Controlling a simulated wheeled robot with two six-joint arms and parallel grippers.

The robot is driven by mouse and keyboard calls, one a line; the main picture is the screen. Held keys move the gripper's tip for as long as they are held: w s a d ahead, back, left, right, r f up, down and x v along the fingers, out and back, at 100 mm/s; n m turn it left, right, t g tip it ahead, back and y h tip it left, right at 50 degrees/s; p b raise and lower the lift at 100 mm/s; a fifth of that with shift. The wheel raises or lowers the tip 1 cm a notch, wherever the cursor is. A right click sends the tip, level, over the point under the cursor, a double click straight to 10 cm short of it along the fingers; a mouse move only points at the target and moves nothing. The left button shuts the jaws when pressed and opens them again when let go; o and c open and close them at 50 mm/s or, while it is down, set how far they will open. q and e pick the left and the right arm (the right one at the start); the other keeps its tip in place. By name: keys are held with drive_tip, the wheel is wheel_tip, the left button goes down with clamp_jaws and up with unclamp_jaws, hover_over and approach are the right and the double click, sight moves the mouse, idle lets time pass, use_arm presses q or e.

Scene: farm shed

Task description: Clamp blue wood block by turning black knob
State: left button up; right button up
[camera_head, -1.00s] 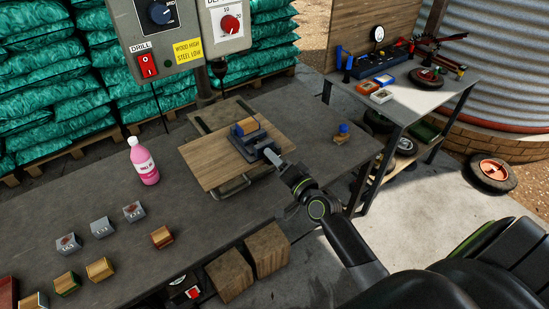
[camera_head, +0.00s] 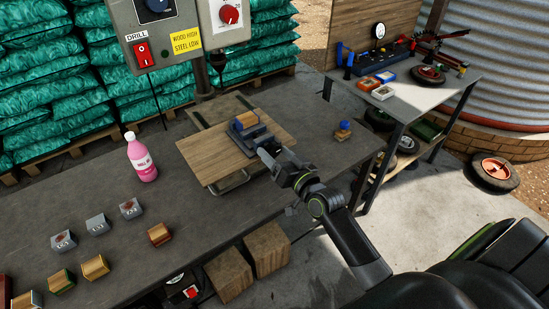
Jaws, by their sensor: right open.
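A wood block with a blue end (camera_head: 244,121) lies in the dark vise (camera_head: 247,138) under the drill. The vise stands on a wooden board (camera_head: 213,160) on the workbench. My right gripper (camera_head: 267,155) is open, with its fingertips at the near right end of the vise. The black knob cannot be told apart there; the gripper covers that end, and I cannot tell if the fingers are around the knob or touching it. My left gripper is out of view.
The drill's control box (camera_head: 180,35) hangs above the bench. A pink bottle (camera_head: 141,160) and several small blocks stand to the left. A blue-topped piece (camera_head: 343,129) sits right of the vise. A side table (camera_head: 415,95) with tools is at the right.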

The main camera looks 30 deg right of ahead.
drive_tip(key=n+b, duration=0.1)
drive_tip(key=n, duration=0.1)
drive_tip(key=n+b, duration=0.2)
drive_tip(key=n, duration=0.1)
drive_tip(key=n+b, duration=0.2)
drive_tip(key=n, duration=0.1)
drive_tip(key=shift+f, duration=0.25)
drive_tip(key=n+b, duration=0.5)
drive_tip(key=n, duration=0.2)
drive_tip(key=shift+r, duration=0.1)
drive_tip(key=n+b, duration=0.3)
drive_tip(key=n, duration=0.2)
drive_tip(key=shift+n, duration=0.3)
drive_tip(key=shift+n+b, duration=0.6)
drive_tip(key=shift+n, duration=0.3)
drive_tip(key=shift+r+n, duration=0.15)
drive_tip(key=shift+n, duration=0.35)
drive_tip(key=shift+c, duration=0.4)
drive_tip(key=c, duration=1)
drive_tip(key=shift+r, duration=0.1)
drive_tip(key=o, duration=1.1)
